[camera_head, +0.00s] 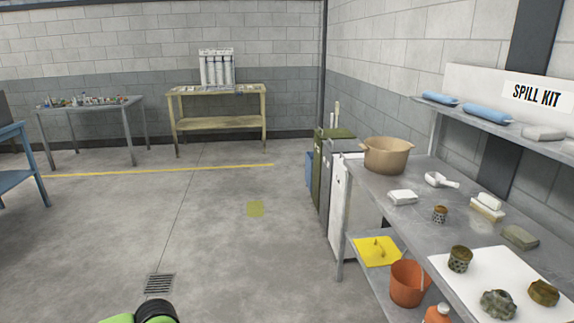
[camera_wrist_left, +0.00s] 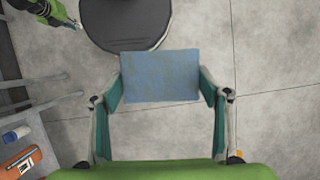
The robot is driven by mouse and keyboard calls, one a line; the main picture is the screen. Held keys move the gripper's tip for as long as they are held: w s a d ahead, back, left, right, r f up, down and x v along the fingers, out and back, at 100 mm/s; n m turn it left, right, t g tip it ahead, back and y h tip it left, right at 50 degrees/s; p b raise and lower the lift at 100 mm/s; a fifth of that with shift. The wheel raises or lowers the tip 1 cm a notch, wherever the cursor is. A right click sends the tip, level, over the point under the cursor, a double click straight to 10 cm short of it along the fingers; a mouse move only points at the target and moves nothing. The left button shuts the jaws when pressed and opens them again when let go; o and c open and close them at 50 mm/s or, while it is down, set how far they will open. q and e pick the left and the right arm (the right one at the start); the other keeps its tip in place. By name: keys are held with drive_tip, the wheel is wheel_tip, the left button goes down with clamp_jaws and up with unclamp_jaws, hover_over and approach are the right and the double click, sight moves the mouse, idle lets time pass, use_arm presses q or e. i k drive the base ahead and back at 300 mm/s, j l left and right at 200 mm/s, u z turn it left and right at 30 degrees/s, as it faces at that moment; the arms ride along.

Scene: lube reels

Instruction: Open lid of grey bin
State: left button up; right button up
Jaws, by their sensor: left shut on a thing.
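In the head view the grey bin (camera_head: 326,185) stands in a row at the far left end of the steel table. Its lid (camera_head: 341,144) looks shut. In the left wrist view my left gripper (camera_wrist_left: 160,88) is shut on a flat blue-grey block (camera_wrist_left: 160,75), held between its two fingers above the concrete floor. That gripper is not visible in the head view, where only a green and black part of my arm shows at the bottom edge. A green and dark part of my other arm (camera_wrist_left: 45,12) shows at the wrist view's top left; its finger state is unclear.
A green bin (camera_head: 318,170), a blue bin (camera_head: 309,170) and a white bin (camera_head: 343,205) flank the grey one. The steel table (camera_head: 375,190) carries a pot (camera_head: 387,155) and several small parts. An orange bucket (camera_head: 408,283) sits below. The floor left of the bins is clear.

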sight(343, 145)
drive_tip(key=i, duration=3.65)
